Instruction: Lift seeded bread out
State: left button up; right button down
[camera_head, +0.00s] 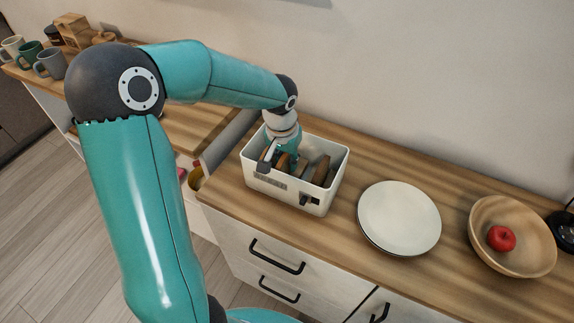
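A white box-shaped toaster (325,204) stands on the wooden counter, with a dark lever on its front. Brown bread slices stand upright in it, one on the right (321,171) and one further left beside the gripper. I cannot make out seeds at this size. My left gripper (284,162) comes down from above into the left half of the toaster's opening, close to the left slice. Its fingertips are partly hidden by the toaster's wall and the bread, so I cannot tell whether it grips a slice. My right gripper is not in view.
A white plate (399,218) lies right of the toaster. Further right is a wooden bowl (535,254) with a red apple (501,238). Mugs (51,63) stand at the far left. Below the counter are drawers with black handles (277,257). The wall is behind.

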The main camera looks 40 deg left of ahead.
pick_arm(q)
grip_shut()
jog(key=shift+r, duration=0.1)
